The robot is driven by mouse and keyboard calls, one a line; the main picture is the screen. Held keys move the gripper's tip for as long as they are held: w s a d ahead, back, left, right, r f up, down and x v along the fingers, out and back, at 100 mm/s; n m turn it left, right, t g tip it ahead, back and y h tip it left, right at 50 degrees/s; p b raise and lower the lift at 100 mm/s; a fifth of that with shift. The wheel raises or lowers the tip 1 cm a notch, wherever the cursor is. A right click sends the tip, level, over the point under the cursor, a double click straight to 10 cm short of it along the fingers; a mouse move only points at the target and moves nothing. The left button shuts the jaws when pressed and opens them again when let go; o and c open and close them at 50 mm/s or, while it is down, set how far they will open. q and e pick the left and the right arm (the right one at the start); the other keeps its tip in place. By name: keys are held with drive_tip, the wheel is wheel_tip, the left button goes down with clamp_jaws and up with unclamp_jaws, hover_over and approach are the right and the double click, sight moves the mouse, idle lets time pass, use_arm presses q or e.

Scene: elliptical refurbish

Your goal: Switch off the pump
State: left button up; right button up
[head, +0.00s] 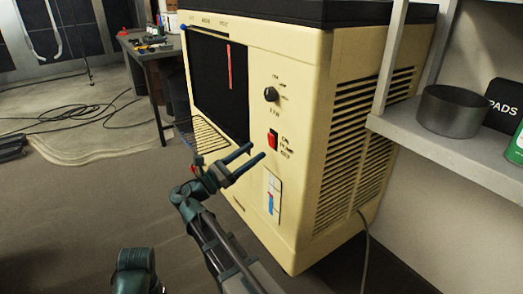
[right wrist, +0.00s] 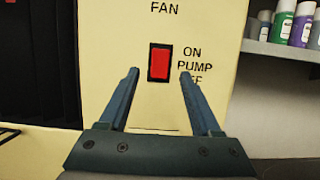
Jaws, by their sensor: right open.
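The pump switch (head: 272,139) is a red rocker in a black frame on the front of a cream machine (head: 310,60). In the right wrist view the switch (right wrist: 158,62) sits below the word FAN and left of the label ON, PUMP and a partly covered OFF (right wrist: 194,66). My right gripper (head: 257,151) is open and empty, its fingers pointing at the panel just left of and below the switch in the head view. In the right wrist view its fingertips (right wrist: 159,72) flank the switch. I cannot tell whether they touch the panel.
A black fan knob (head: 270,94) is above the switch, and a blue-and-red gauge strip (head: 273,193) is below. A wire rack (head: 203,136) juts out left of the gripper. A shelf (head: 460,150) with a metal bowl (head: 452,110) stands at right. Cables lie on the floor.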

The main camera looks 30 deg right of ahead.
drive_tip(key=b+v, duration=0.2)
drive_tip(key=v, duration=0.7)
drive_tip(key=shift+d, duration=0.1)
drive_tip(key=s+d+f+m+y, duration=0.2)
drive_tip(key=f+y, duration=0.1)
drive_tip(key=f, duration=0.3)
drive_tip(key=s+d+f+m+g+y, duration=0.1)
drive_tip(key=d+f+m+y, duration=0.1)
drive_tip(key=f+m+y, duration=0.3)
drive_tip(key=s+d+f+y, duration=0.2)
drive_tip(key=f, duration=0.5)
drive_tip(key=s+a+f+m+y, duration=0.5)
drive_tip(key=a+f+m+y, duration=0.6)
drive_tip(key=a+m+y, duration=0.15)
drive_tip(key=s+a+r+n+g+h+p, duration=0.1)
drive_tip(key=s+a+r+n+p, duration=0.3)
drive_tip(key=r+p, duration=0.6)
drive_tip(key=s+a+r+n+h+p, duration=0.1)
drive_tip(key=s+a+r+p, duration=0.1)
drive_tip(key=a+r+p, duration=0.6)
wheel_tip(320, 180, up, 36)
drive_tip(key=d+p, duration=0.1)
drive_tip(key=p, duration=3.4)
drive_tip(key=shift+w+m+p, duration=0.25)
drive_tip(key=shift+m+p, duration=0.1)
